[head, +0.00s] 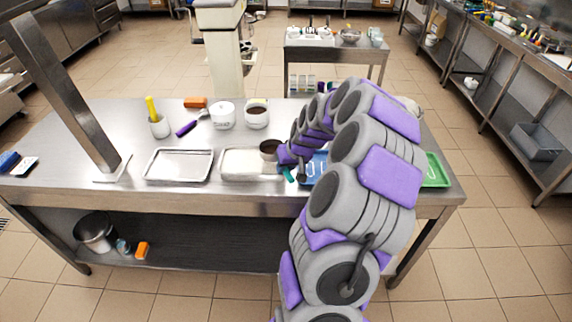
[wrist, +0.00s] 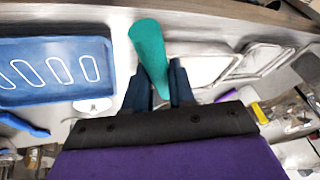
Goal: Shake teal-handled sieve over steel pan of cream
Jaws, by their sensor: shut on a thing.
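My gripper (head: 288,166) is shut on the teal handle of the sieve. In the wrist view the teal handle (wrist: 150,48) stands between my two dark fingers (wrist: 160,82). The sieve's round bowl (head: 269,149), grey with a dark inside, is over the right part of the steel pan of cream (head: 236,164) in the head view. The pan is shallow and its filling looks pale. The gap between sieve and pan is hard to judge. The sieve bowl is hidden in the wrist view, and my arm covers part of the table in the head view.
An empty-looking steel tray (head: 178,165) lies left of the pan. A blue tray (wrist: 52,70) with white oval outlines lies on the other side, and a green tray (head: 436,170) lies farther right. White bowls (head: 222,117) stand behind. A slanted metal post (head: 68,95) rises at left.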

